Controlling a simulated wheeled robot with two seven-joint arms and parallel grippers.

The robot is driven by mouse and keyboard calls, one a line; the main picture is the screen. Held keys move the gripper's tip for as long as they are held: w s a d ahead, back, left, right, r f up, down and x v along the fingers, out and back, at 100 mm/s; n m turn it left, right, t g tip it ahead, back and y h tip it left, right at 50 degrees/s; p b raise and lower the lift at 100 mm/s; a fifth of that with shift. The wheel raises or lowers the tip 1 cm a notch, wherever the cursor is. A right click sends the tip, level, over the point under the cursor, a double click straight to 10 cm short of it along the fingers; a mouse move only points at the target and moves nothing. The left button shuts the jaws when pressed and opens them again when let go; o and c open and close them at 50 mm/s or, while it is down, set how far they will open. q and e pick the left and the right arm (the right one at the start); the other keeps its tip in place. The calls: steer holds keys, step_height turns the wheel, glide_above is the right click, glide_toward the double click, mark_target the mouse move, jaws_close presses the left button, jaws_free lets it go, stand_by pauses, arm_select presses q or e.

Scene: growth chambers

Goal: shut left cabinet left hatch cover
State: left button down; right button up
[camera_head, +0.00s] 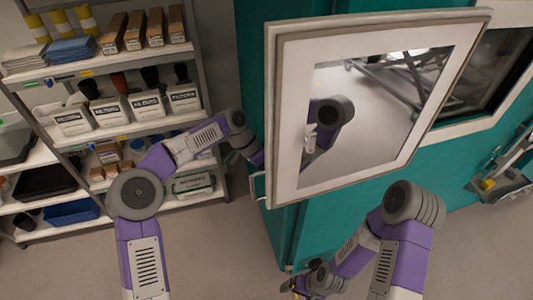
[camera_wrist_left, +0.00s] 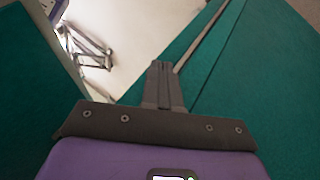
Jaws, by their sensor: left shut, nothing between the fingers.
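The hatch cover (camera_head: 285,120), a pale framed panel with a glossy, reflecting pane, stands swung out at an angle from the teal cabinet (camera_head: 258,60). A small pale handle (camera_head: 257,188) sits on its left edge. My left gripper (camera_head: 258,157) is beside the cover's left edge, above the handle; its tips are partly hidden by the cover. In the left wrist view its fingers (camera_wrist_left: 164,85) are shut and empty, with teal surfaces and a bright reflecting pane beyond. I cannot tell if they touch anything. My right gripper (camera_head: 297,284) is low, near the bottom edge; its jaws are unclear.
A shelf rack (camera_head: 100,135) with boxes, bins and trays stands at the left. A dark, pale-framed opening (camera_head: 500,65) shows in the teal wall behind the cover at right. A metal fixture (camera_head: 500,180) stands at far right. Floor is clear between rack and cabinet.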

mark_target(266, 170)
arm_select(q)
steer(key=s+a+r+m+g+p, duration=0.15)
steer(key=a+r, duration=0.25)
steer(key=r, duration=0.7)
steer(key=a+r+m+p, duration=0.2)
steer(key=a+r+m, duration=0.15)
steer(key=r, duration=0.65)
arm_select(e)
step_height(266, 170, up, 5)
arm_select(q)
steer(key=shift+n, duration=0.5)
steer(key=shift+s+d+f+b, duration=0.8)
steer(key=shift+s+d+f, duration=0.2)
steer(key=shift+s+f, duration=0.25)
steer(key=shift+s+d+f+b, duration=0.75)
steer(key=shift+s+d+f, duration=0.35)
steer(key=shift+f, duration=0.3)
steer(key=shift+s+d+f+b, duration=0.8)
steer(key=shift+s+d+f, duration=0.1)
steer(key=shift+s+f, duration=0.4)
arm_select(e)
steer(key=shift+f, duration=2.5)
